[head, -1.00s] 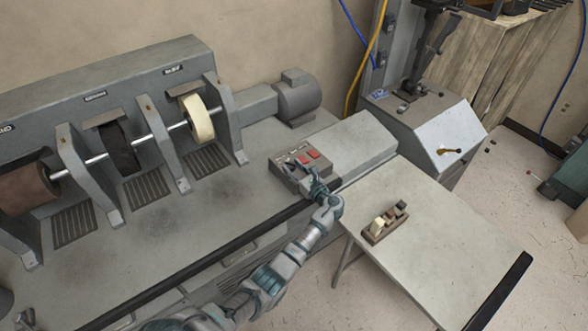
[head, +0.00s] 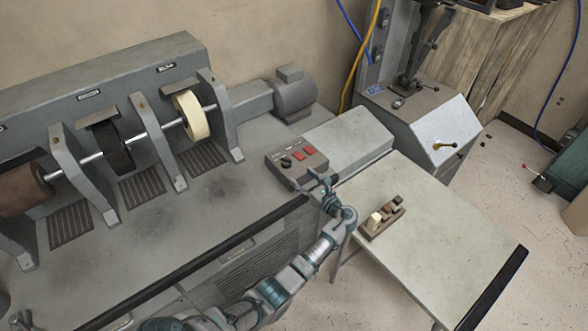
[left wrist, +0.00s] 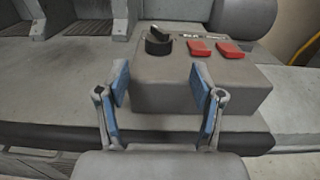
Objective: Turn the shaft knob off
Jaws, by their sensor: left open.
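The control box (head: 300,172) is a grey-brown block on the bench's right part. On its top are a black knob (head: 286,161) and two red buttons (head: 303,152). In the left wrist view the round black knob (left wrist: 159,41) sits at the box's back left, left of the red buttons (left wrist: 215,49). My left gripper (head: 322,181) is at the box's front right edge. In the left wrist view the left gripper (left wrist: 163,90) is open and empty, its blue-padded fingers apart, in front of the box and short of the knob. My right gripper is not in view.
The grinder bench with its wheels (head: 190,115) and a motor (head: 294,95) lies left and behind the box. A side table (head: 440,240) holding a small block rack (head: 382,219) stands at right. A grey machine (head: 440,125) stands behind it.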

